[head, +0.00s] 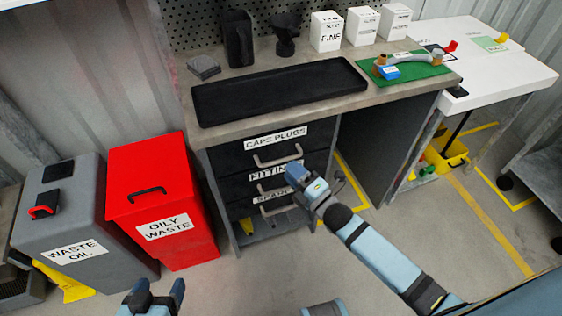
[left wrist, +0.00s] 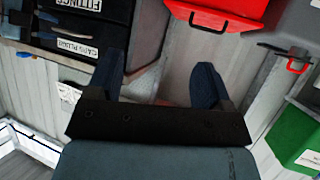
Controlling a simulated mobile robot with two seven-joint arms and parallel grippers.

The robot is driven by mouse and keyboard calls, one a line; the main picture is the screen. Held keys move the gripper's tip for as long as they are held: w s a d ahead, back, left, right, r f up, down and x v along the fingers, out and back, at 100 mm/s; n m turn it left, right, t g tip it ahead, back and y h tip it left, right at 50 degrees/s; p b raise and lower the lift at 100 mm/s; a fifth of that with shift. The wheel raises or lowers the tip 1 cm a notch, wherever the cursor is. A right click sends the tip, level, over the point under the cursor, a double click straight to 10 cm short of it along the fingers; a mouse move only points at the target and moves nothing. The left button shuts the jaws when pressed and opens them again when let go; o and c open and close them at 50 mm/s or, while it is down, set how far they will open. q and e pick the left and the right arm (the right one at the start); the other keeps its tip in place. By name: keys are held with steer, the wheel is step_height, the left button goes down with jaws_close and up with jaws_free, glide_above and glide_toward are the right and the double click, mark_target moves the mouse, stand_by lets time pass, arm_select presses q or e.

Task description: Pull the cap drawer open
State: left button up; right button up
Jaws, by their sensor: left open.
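The cap drawer (head: 232,158) is the top drawer under the workbench, labelled CAPS PLUGS, with a silver bar handle (head: 278,158). It looks shut. Its label (left wrist: 77,45) also shows in the left wrist view. My left gripper (head: 160,293) is low at the bottom of the head view, in front of the red bin and well away from the drawer. Its fingers (left wrist: 158,88) are spread with nothing between them. My right gripper (head: 298,176) is in front of the FITTINGS drawer's right part, just below the cap drawer's handle. I cannot tell whether it touches anything; its fingers are not clear.
A red OILY WASTE bin (head: 165,205) and a grey WASTE OIL bin (head: 75,220) stand left of the drawers. A black tray (head: 285,92) and a green mat (head: 425,70) lie on the workbench (head: 400,90). The floor before the drawers is partly clear.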

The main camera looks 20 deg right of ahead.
mark_target(281, 160)
steer(key=x, duration=0.4)
steer(key=shift+w+a+r, duration=0.1)
steer(key=shift+w+a, duration=0.1)
steer(key=shift+w, duration=0.15)
jaws_close()
